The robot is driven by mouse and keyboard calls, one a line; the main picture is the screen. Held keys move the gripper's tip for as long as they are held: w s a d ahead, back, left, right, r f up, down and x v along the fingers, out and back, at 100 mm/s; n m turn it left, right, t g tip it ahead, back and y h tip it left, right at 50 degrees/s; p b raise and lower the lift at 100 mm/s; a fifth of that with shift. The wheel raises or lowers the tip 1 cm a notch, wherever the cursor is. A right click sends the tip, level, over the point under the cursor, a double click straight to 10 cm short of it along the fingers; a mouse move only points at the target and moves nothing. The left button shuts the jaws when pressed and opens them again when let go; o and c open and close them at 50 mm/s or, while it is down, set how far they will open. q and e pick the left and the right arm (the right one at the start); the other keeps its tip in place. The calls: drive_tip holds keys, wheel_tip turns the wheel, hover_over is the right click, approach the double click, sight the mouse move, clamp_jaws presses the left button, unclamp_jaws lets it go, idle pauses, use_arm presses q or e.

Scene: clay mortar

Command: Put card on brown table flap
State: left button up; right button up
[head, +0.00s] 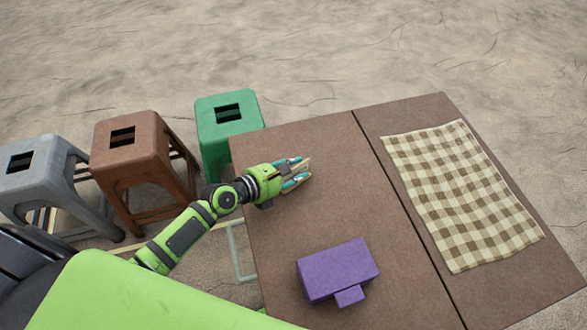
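The brown table (350,170) has two panels split by a dark seam, and the right panel (410,122) carries a checked cloth. My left gripper (300,172) is above the left panel, near its far left edge. Its teal fingers point right. A thin tan piece shows at the fingertips; it could be the card held edge-on or part of the fingers, and I cannot tell which. No other card is visible. How far the fingers are open is unclear. My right gripper is out of view.
A purple box (338,268) with a small block at its front sits on the near left panel. The checked cloth (462,195) covers much of the right panel. Grey (35,165), brown (128,140) and green (228,112) stools stand left of the table. The left panel's middle is clear.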

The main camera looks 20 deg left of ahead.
use_arm(q)
drive_tip(key=shift+r, duration=0.15)
drive_tip(key=v, duration=1.2)
idle(0.3)
